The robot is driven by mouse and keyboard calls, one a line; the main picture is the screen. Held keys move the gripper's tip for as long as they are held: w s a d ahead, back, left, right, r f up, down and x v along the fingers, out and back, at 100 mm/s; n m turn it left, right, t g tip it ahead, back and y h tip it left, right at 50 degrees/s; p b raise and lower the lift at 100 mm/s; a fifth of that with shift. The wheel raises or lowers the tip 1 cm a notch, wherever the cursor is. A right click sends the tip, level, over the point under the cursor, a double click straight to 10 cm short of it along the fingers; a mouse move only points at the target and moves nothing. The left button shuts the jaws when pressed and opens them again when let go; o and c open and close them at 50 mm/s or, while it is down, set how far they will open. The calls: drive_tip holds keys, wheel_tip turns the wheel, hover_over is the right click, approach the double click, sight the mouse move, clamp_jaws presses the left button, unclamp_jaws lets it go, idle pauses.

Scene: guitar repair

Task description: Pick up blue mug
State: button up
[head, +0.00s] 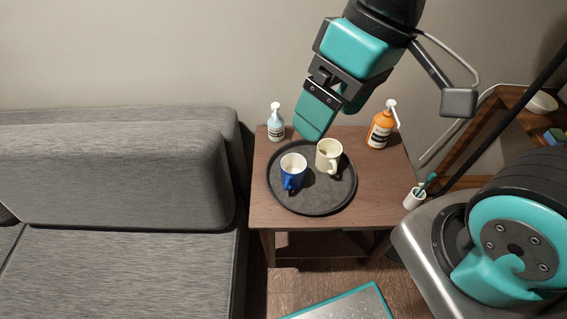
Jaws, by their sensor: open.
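A blue mug (292,173) with a white inside stands upright on a round dark tray (311,206), left of the tray's middle. Its handle faces the front. A cream mug (329,156) stands on the same tray just to the right of it. The tray lies on a small wooden table (384,194). My gripper (331,119) is open and empty, angled downward above the back of the tray, up and to the right of the blue mug and apart from it.
A light blue pump bottle (276,126) stands at the table's back left, an orange pump bottle (381,130) at its back right. A white cup (414,198) with a brush is near the right edge. A grey sofa (120,180) flanks the table's left side.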

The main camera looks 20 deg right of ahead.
drive_tip(key=shift+o, duration=0.8)
drive_tip(key=w+d+f+m+h+b, duration=0.2)
drive_tip(key=w+f+m+b, duration=0.4)
drive_tip(key=w+f+b, duration=0.3)
drive_tip(key=w+f, duration=0.3)
drive_tip(key=f, duration=0.2)
drive_tip(key=shift+w+d+f+m+b, duration=0.35)
drive_tip(key=shift+w+m, duration=0.05)
drive_tip(key=m+h+b, duration=0.2)
drive_tip(key=m+b, duration=0.5)
drive_tip(key=b, duration=0.2)
hover_over(293, 170)
drive_tip(key=s+a, duration=0.1)
drive_tip(key=s, duration=0.3)
wheel_tip(293, 170, down, 26)
drive_tip(key=r, duration=0.1)
drive_tip(key=shift+w+a+f+b, duration=0.15)
drive_tip(key=shift+f+b, duration=0.3)
drive_tip(key=shift+f, duration=1.15)
drive_tip(key=shift+w+a+f+b, duration=0.15)
drive_tip(key=shift+f+b, duration=0.25)
drive_tip(key=shift+f, duration=1.2)
drive_tip(key=shift+s+r, duration=0.1)
drive_tip(key=c, duration=1)
drive_tip(key=shift+r, duration=0.1)
